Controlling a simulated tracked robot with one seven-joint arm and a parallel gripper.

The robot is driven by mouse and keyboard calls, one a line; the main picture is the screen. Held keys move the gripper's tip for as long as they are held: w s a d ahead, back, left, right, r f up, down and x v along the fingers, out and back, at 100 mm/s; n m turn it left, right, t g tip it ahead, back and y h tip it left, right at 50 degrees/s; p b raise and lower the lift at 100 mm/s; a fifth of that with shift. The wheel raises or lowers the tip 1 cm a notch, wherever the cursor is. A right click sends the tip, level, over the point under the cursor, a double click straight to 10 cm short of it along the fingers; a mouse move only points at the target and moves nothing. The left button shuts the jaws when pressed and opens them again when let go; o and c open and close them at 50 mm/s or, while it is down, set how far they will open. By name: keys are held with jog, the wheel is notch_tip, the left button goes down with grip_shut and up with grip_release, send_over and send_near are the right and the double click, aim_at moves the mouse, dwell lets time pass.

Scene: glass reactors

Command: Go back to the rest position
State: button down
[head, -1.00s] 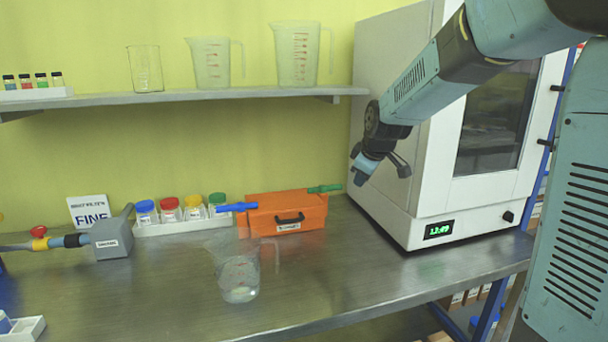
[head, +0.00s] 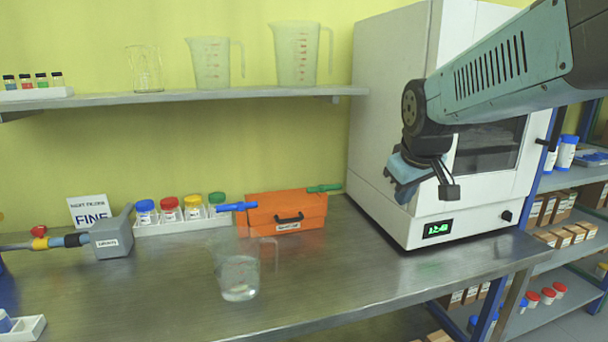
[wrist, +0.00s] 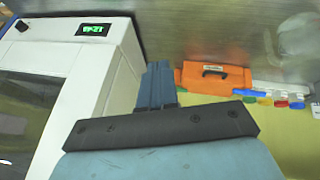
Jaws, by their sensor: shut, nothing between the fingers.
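My arm reaches in from the right in the head view. My gripper (head: 420,190) hangs in front of the white oven (head: 385,110), above the bench's right part. It holds nothing, and its fingers are together. In the wrist view my gripper (wrist: 156,85) shows as a narrow blue-grey pair of fingers beyond a dark bracket. The oven front (wrist: 60,70) fills the left of that view, and the orange case (wrist: 215,78) lies to the right of the fingers.
A clear measuring jug (head: 238,275) stands on the metal bench (head: 350,285). The orange case (head: 287,212) and a rack of colour-capped jars (head: 182,213) are along the wall. A shelf (head: 190,97) above bears a beaker and two jugs. The front right bench is clear.

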jog(key=s+d+m, duration=0.2)
jog(key=s, duration=0.4)
jog(key=s+d+f+m, duration=0.1)
jog(key=s+m, duration=0.1)
jog(key=s, duration=0.5)
jog(key=shift+s+d+f+m+y, duration=0.2)
jog(key=shift+d+m+y, duration=0.1)
jog(key=shift+d+m, duration=0.1)
